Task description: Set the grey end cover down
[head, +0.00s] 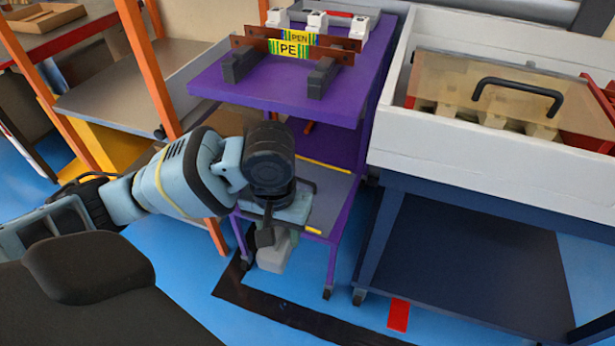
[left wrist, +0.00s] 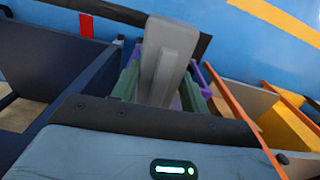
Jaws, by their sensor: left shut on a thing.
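The grey end cover (head: 274,252) hangs below my left gripper (head: 267,236) in the head view, in front of the purple cart. My left gripper is shut on it. In the left wrist view the grey end cover (left wrist: 168,60) is a light grey upright block between the two fingers of the left gripper (left wrist: 158,95). Its gripped part is partly hidden by the fingers. In the head view it appears in the air, apart from any surface. My right gripper is in neither view.
A purple cart (head: 215,84) carries dark blocks, brown bars with PE and PEN labels (head: 289,49), and several white parts at its back. A white-walled bin (head: 480,155) on a dark blue table stands right. An orange-posted shelf (head: 157,75) stands left. Blue floor lies in front.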

